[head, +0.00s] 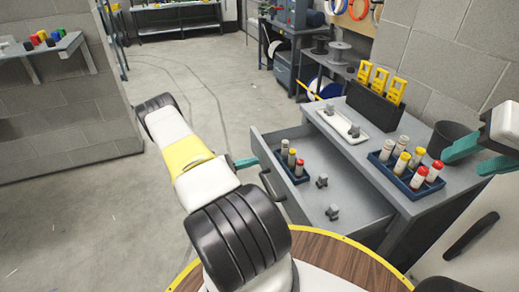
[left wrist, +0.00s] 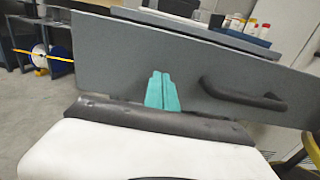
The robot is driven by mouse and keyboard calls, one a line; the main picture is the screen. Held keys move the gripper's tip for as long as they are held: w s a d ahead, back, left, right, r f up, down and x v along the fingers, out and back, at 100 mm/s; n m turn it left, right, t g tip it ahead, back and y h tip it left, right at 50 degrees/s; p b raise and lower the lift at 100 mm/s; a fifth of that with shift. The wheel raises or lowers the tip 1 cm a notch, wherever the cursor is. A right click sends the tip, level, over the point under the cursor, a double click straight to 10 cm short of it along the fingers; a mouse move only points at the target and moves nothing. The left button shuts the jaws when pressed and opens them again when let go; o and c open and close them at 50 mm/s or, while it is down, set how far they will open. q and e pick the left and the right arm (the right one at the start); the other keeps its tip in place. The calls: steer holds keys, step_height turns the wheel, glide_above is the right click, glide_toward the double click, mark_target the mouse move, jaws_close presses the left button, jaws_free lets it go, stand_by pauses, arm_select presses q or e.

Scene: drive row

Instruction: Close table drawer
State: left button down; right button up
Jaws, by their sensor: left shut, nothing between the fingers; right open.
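The table drawer (head: 343,192) is pulled out from the grey table (head: 374,140). Its grey front panel (left wrist: 130,55) fills much of the left wrist view, with a dark bar handle (left wrist: 243,97) on it. My left gripper (head: 245,162) has its teal fingers together and empty, at the drawer's front near its left end. In the left wrist view the fingers (left wrist: 161,92) stand against or just before the panel, left of the handle; contact cannot be told. My right gripper (head: 478,156) is open and empty above the right side of the table.
The drawer holds a blue tray (head: 301,178) of small bottles and loose grey parts (head: 332,212). On the tabletop are another blue bottle tray (head: 388,175), a white tray (head: 335,124) and a dark cup (head: 447,137). Floor (head: 190,70) to the left is clear.

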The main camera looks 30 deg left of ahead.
arm_select(q)
steer(key=shift+w+d, duration=0.45)
steer(key=shift+w, duration=0.15)
glide_above(312, 154)
steer(key=shift+s+a, duration=0.15)
steer(key=shift+s, duration=0.25)
steer(key=shift+w, duration=0.2)
steer(key=shift+w+d+r, duration=0.1)
steer(key=shift+d, duration=0.15)
